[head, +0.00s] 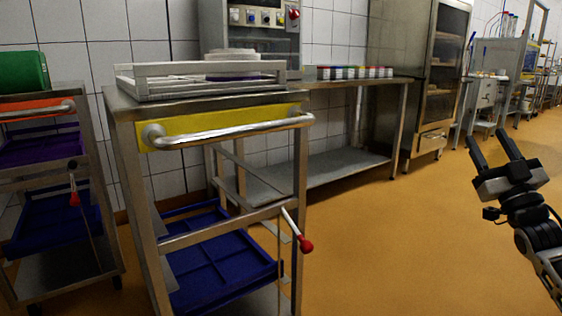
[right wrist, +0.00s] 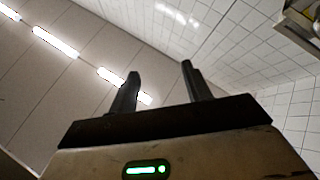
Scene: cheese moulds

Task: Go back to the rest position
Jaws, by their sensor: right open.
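My right gripper (head: 495,148) is raised at the right side of the head view, over the orange floor. Its two dark fingers are apart with nothing between them. In the right wrist view my right gripper (right wrist: 160,82) points up at the ceiling and the white tiled wall, and its fingers are spread and empty. My left gripper does not show in either view.
A steel cart (head: 120,103) with a yellow front panel (head: 200,128) stands ahead, bearing a grey frame tray (head: 150,84) and white round moulds (head: 230,62). Blue trays (head: 215,265) sit below. Another cart (head: 90,95) stands left. The orange floor (head: 400,240) at right is clear.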

